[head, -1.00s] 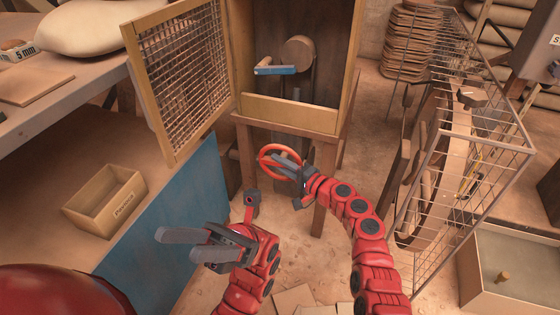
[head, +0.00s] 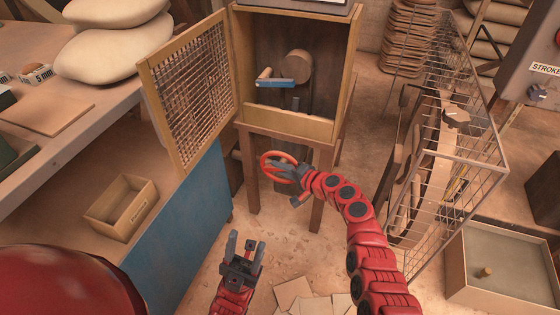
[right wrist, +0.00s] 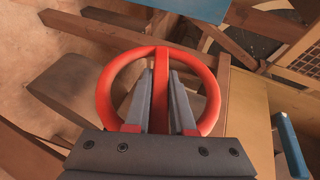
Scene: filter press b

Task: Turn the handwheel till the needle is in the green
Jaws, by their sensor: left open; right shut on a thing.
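The orange-red handwheel (head: 265,162) sits below the front of the wooden cabinet (head: 290,127). My right gripper (head: 281,169) is at the wheel. In the right wrist view, its fingers (right wrist: 160,100) are shut on the wheel's spoke, one finger on each side, inside the red rim (right wrist: 104,92). My left gripper (head: 244,241) is open and empty, low in the head view, pointing up the picture and apart from the wheel. No needle or green zone shows; only the bottom edge of a pale panel shows at the top of the cabinet.
The cabinet's mesh door (head: 190,95) stands open at left. A blue-handled lever (head: 275,83) is inside the cabinet. A wire cage (head: 460,140) stands right of my right arm. A small wooden box (head: 120,208) lies left. Pale sheets lie on the floor.

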